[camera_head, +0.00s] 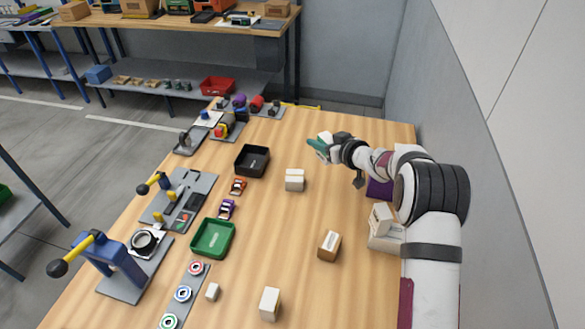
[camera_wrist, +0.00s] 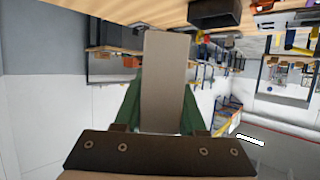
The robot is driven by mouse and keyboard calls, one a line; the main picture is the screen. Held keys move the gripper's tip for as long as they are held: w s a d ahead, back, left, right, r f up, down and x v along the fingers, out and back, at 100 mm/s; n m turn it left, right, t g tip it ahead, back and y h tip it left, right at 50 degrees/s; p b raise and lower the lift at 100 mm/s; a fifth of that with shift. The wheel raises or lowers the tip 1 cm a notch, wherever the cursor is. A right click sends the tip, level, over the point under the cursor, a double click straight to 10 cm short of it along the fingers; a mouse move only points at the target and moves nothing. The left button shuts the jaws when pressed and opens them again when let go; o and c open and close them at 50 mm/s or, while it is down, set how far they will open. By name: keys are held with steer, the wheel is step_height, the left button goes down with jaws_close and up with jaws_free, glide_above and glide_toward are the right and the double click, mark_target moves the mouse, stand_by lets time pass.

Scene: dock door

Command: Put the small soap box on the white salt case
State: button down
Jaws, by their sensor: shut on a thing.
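My gripper (camera_head: 318,149) is over the far right part of the wooden table, its green fingers shut on a pale box. In the wrist view, the held pale box (camera_wrist: 166,75) stands out between the green fingers, plain and greyish beige. It may be the small soap box; no label can be read. A white box (camera_head: 294,180) stands on the table to the left of and nearer than my gripper, apart from it. Other pale boxes stand nearer: one with a brown side (camera_head: 329,246) and a cream one (camera_head: 270,303). I cannot tell which is the white salt case.
At the right edge, a small box (camera_head: 381,217) rests on a larger pale box (camera_head: 386,238), beside my arm. A black bin (camera_head: 252,161), a green tray (camera_head: 213,239) and toy cars (camera_head: 227,209) stand left. The table's middle has free room.

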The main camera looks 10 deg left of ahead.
steer(key=a+f, duration=0.1)
steer(key=a, duration=0.1)
steer(key=a+f, duration=0.2)
steer(key=a, duration=0.1)
steer(key=w+a+f, duration=0.1)
steer(key=a+f, duration=0.1)
steer(key=a, duration=0.1)
steer(key=shift+a+f, duration=0.1)
steer(key=shift+a, duration=0.15)
step_height(320, 180, down, 4)
steer(key=shift+a+f, duration=0.1)
steer(key=shift+a, duration=0.05)
steer(key=shift+f, duration=0.1)
steer(key=shift+c, duration=2.4)
jaws_free()
